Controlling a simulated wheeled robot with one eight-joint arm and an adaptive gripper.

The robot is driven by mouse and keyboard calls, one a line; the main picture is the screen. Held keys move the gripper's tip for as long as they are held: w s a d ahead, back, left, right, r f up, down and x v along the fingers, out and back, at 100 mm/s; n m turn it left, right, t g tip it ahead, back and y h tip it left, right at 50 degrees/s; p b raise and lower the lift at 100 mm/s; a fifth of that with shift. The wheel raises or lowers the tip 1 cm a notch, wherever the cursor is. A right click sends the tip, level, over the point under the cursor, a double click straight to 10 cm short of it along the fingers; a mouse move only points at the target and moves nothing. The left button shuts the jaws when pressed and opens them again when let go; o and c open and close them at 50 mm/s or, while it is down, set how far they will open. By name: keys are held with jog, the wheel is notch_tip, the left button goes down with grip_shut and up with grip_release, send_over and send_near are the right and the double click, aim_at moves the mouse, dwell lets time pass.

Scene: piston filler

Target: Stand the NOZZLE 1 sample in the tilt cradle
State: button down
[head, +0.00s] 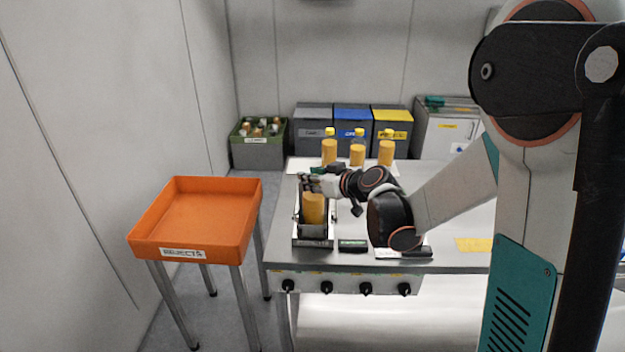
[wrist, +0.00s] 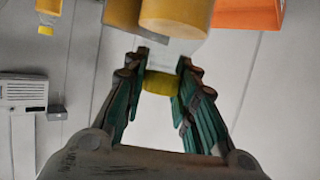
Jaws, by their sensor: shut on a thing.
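My gripper (head: 318,183) is shut around the neck of a bottle of amber liquid (head: 314,208), at the tilt cradle (head: 313,243). The bottle looks upright, between the cradle's sides. I cannot tell if its base rests on the cradle floor. In the wrist view my fingers (wrist: 163,66) stand on both sides of the neck, around the yellow cap (wrist: 160,83), with the amber body (wrist: 176,14) beyond. No label naming NOZZLE 1 is readable on it. My fingers hide the bottle's top in the head view.
Three amber bottles (head: 357,154) stand at the back of the table. An orange reject tray (head: 195,215) is at the left. A small dark block (head: 352,245) lies right of the cradle. Grey, blue and yellow bins (head: 352,120) and a green crate (head: 259,152) stand behind.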

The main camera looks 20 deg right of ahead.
jog(key=c, duration=1.3)
grip_release()
jog(key=shift+r, duration=0.15)
jog(key=p+v, duration=0.3)
jog(key=v, duration=0.9)
